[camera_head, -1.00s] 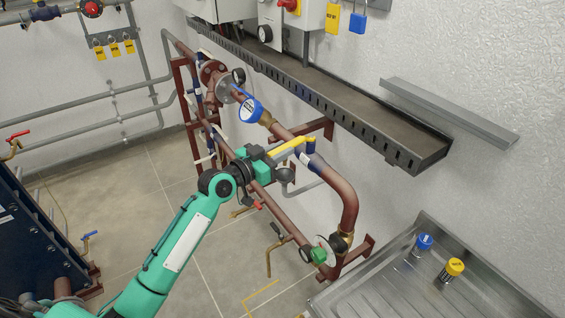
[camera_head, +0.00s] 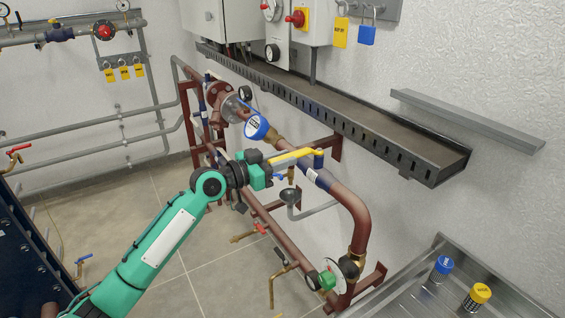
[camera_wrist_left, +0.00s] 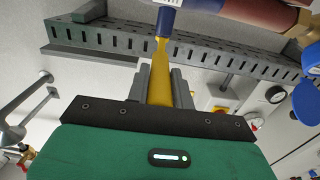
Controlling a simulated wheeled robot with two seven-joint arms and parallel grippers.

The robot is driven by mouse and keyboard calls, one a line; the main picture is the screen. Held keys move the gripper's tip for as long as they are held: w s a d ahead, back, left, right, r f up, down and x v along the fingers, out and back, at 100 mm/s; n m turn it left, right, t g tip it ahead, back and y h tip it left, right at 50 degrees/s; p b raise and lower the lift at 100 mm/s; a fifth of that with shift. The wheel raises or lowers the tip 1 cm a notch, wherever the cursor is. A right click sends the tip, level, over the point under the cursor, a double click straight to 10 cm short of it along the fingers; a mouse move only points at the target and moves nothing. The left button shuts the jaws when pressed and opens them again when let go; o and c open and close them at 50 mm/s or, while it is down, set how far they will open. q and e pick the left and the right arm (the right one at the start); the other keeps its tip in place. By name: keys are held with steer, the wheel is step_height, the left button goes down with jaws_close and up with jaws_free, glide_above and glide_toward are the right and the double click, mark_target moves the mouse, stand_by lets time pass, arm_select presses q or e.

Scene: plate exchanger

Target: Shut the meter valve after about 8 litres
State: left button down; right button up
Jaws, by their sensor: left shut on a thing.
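The blue-faced round meter (camera_head: 256,127) sits on the red-brown pipe in the head view. The meter valve's yellow lever (camera_head: 293,157) runs from a blue stem (camera_head: 319,158) on this pipe, to the right of the meter, back to my left gripper (camera_head: 266,168). My left gripper is shut on the lever. In the left wrist view the grey fingers (camera_wrist_left: 163,88) close on both sides of the yellow lever (camera_wrist_left: 160,78), which leads up to the blue stem (camera_wrist_left: 168,20). The meter's reading is too small to read. My right gripper is not in view.
A dark slotted cable tray (camera_head: 350,118) runs along the wall above the pipe. A steel drainer (camera_head: 420,285) with a blue-capped (camera_head: 442,266) and a yellow-capped container (camera_head: 479,294) stands at lower right.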

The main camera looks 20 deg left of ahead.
arm_select(q)
steer(key=shift+a+r, duration=0.1)
steer(key=shift+r, duration=0.1)
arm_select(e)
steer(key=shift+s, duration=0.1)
arm_select(q)
steer(key=c, duration=1.2)
jaws_free()
steer(key=shift+w+f, duration=0.1)
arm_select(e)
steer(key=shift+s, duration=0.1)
arm_select(q)
steer(key=shift+f, duration=0.1)
steer(key=shift+s+a, duration=0.15)
steer(key=shift+s, duration=0.1)
steer(key=b+v, duration=0.5)
steer(key=v, duration=0.8)
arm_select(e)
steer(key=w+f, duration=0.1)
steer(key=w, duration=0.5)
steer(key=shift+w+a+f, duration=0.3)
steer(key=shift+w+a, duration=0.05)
arm_select(q)
steer(key=shift+s+a, duration=0.1)
